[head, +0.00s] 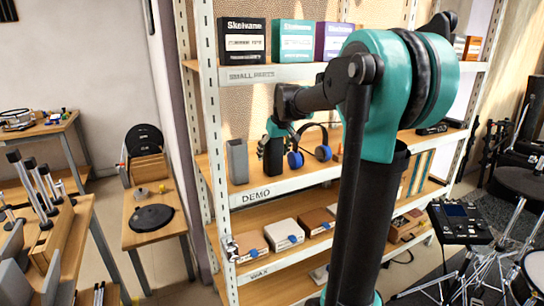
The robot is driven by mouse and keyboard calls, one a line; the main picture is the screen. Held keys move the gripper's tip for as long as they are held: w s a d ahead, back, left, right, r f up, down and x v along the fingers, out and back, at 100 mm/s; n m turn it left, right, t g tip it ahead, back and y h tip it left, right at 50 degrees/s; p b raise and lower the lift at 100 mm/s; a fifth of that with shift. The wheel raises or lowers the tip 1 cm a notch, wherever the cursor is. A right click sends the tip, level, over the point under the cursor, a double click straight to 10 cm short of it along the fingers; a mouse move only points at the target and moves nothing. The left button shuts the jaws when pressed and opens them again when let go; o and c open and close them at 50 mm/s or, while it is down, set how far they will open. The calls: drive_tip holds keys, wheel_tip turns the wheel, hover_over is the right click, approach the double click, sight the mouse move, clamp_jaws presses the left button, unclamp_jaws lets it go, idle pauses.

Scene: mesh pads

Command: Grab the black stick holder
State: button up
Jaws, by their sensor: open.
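The black stick holder (273,158) looks like a dark upright box on the shelf labelled DEMO. A taller-looking grey upright box (237,161) stands to its left, with a gap between them. My arm reaches in from the right, and its teal wrist is just above the black holder. My gripper (276,140) is small in this view, open, at about the holder's top. The fingertips are hard to make out against the dark holder, so I cannot tell whether they touch or straddle it.
The DEMO shelf's front rail (290,185) runs below. Boxes (293,41) stand on the shelf above, and smaller boxes (284,234) on the shelf below. A metal shelf post (209,110) is at left.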

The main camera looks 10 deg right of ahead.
drive_tip(key=shift+w+a+f, duration=0.1)
drive_tip(key=shift+w+f, duration=0.3)
drive_tip(key=shift+f, duration=0.15)
drive_tip(key=shift+c, duration=0.2)
drive_tip(key=c, duration=1.1)
